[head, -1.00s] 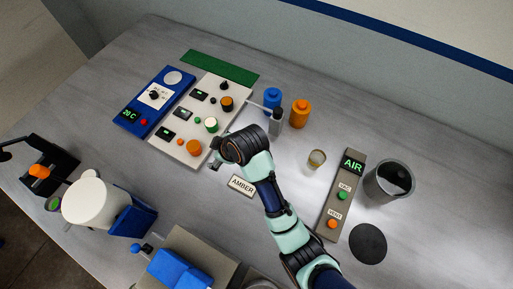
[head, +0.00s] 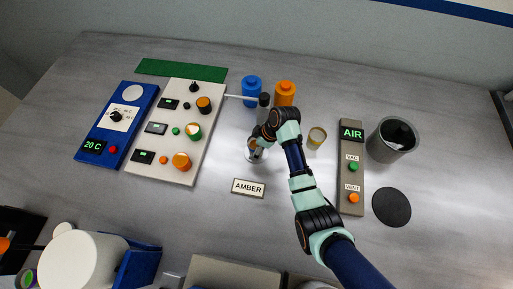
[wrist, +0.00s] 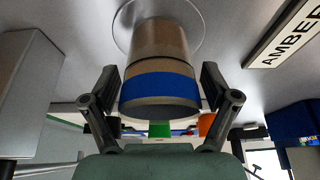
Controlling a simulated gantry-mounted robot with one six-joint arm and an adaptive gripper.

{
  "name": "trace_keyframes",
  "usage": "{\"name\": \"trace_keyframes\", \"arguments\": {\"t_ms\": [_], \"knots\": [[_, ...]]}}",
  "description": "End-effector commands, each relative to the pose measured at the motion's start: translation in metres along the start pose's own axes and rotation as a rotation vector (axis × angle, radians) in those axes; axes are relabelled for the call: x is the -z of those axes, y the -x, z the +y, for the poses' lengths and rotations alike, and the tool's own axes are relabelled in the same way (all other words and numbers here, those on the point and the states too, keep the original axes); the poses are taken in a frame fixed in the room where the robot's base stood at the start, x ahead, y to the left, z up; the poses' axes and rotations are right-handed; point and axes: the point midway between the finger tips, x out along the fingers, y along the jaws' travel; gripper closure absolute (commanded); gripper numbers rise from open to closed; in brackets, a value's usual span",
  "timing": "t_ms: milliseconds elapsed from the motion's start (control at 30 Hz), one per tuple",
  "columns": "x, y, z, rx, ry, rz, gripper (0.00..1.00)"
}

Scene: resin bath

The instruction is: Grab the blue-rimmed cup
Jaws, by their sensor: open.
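The blue-rimmed cup (wrist: 158,45) fills the middle of the wrist view, tan-walled with a broad blue band by its rim. It stands on a pale round disc (wrist: 195,22). My gripper (wrist: 158,78) is open, with one finger on each side of the cup near the blue band. Gaps show between fingers and cup, so I see no clear contact. In the head view, my gripper (head: 256,152) is over the pale disc, behind the AMBER sign (head: 248,187), and the cup there is largely hidden by it.
Another small cup (head: 317,138) stands right of my gripper. A dark-capped bottle (head: 264,102) and blue (head: 252,88) and orange (head: 285,92) containers stand just behind. The white control panel (head: 160,150) is left; the AIR panel (head: 351,180) and grey bin (head: 391,140) are right.

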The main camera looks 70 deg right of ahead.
Motion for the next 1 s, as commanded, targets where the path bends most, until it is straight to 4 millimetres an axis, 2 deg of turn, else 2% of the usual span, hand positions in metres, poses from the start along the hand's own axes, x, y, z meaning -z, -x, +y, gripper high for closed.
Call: {"name": "trace_keyframes", "arguments": {"t_ms": [100,333,567,767,800,1000], "knots": [[0.0000,-0.0145,0.0000,0.000,0.000,0.000,0.14],[0.0005,-0.0154,0.0004,-0.002,0.000,0.001,0.14],[0.0005,-0.0153,0.0003,-0.002,0.000,0.000,0.51],[0.0004,-0.0154,0.0002,-0.001,0.000,0.000,0.54],[0.0004,-0.0154,0.0002,-0.002,0.000,0.000,0.58],[0.0005,-0.0151,0.0002,-0.001,0.000,0.000,0.59]]}}
